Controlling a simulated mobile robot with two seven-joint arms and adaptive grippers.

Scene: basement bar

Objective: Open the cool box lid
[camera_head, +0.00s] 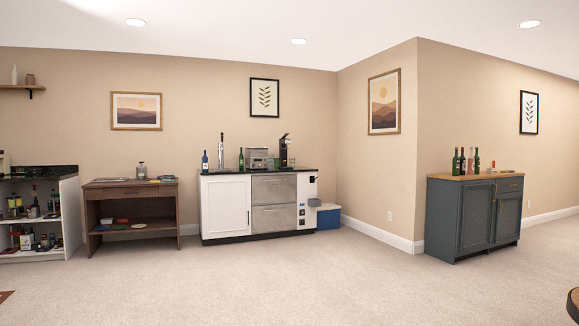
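A small blue box with a pale grey-white top, which looks like the cool box (328,219), sits on the carpet. It is far off, just right of the white bar counter, near the corner of the walls. Its pale lid (329,207) looks shut, though it is too small to be sure. The counter's end stands close to its left side. Neither of my grippers is in view.
The white bar counter (223,205) with steel drawers holds bottles and machines. A brown wooden desk (106,187) and a white shelf unit (70,200) stand left. A blue-grey cabinet (473,218) with bottles stands right. A dark round edge (573,303) shows bottom right. The carpet (280,285) between is clear.

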